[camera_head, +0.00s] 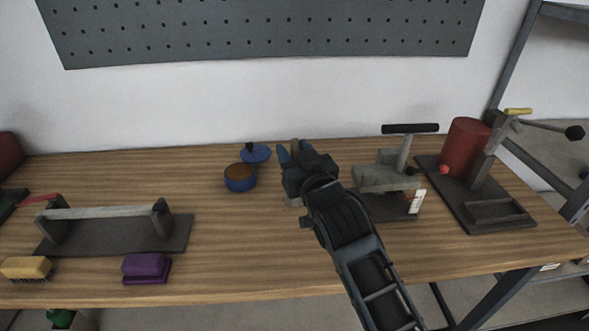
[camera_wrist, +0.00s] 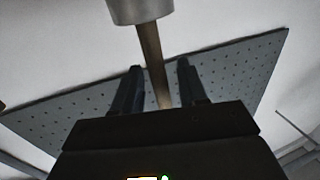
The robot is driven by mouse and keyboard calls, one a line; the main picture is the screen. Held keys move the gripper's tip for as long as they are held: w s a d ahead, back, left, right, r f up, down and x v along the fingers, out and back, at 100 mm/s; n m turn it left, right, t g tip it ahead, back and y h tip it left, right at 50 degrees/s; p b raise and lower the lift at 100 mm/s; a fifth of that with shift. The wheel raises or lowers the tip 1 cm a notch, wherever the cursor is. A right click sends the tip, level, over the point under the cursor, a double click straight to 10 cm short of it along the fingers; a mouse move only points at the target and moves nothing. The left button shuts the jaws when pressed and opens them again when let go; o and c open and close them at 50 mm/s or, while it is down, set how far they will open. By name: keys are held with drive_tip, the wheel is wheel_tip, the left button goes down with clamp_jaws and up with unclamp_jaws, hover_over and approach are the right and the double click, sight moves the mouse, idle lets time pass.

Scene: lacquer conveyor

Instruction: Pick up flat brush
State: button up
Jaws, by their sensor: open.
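My gripper (camera_head: 294,154) is open and reaches over the middle of the bench toward the wall. In the wrist view my gripper's two fingers (camera_wrist: 160,85) stand apart, with a thin brown wooden handle (camera_wrist: 153,62), likely the flat brush, running between them. The handle meets a grey metal cylinder (camera_wrist: 140,9) at the top edge; I cannot tell whether this is a cup or part of the brush. In the head view a tan tip (camera_head: 295,145) shows between the fingers, and the rest is mostly hidden by my gripper. The bristles are not visible.
A blue pot (camera_head: 240,178) and its blue lid (camera_head: 256,153) are left of my gripper. A grey press (camera_head: 387,175) stands close on the right, with a red cylinder (camera_head: 465,148) on a stand beyond.

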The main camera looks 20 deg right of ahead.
clamp_jaws()
idle(0.3)
